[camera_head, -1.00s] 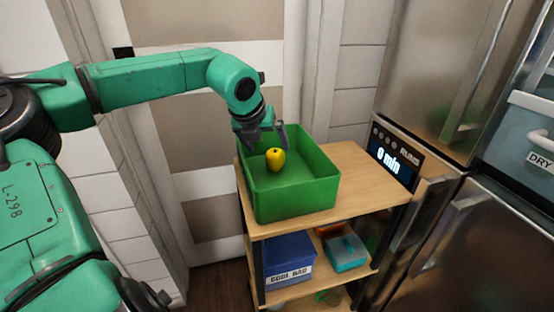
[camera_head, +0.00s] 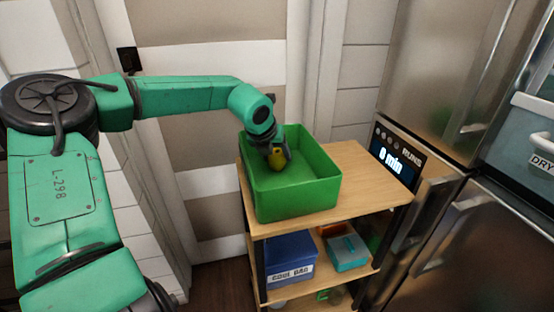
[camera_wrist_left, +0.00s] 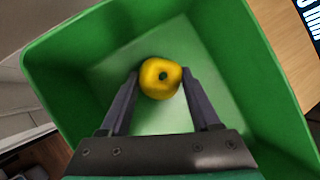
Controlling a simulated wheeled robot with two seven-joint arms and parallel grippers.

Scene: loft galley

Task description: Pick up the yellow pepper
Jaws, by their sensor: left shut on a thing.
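The yellow pepper (camera_head: 277,160) is inside the green bin (camera_head: 298,201) on the wooden cart's top. My left gripper (camera_head: 276,154) reaches down into the bin and is shut on the pepper; its fingers partly cover the pepper in the head view. In the left wrist view the pepper (camera_wrist_left: 160,78) sits between the two dark fingers (camera_wrist_left: 162,92), near their tips, with the green bin (camera_wrist_left: 262,100) around it. I cannot tell whether the pepper still touches the bin floor. My right gripper is not in view.
The wooden cart top (camera_head: 368,184) has bare room right of the bin. A blue box (camera_head: 290,258) and a teal container (camera_head: 347,252) stand on the shelf below. A steel appliance (camera_head: 440,80) rises at the right; a panelled wall stands behind.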

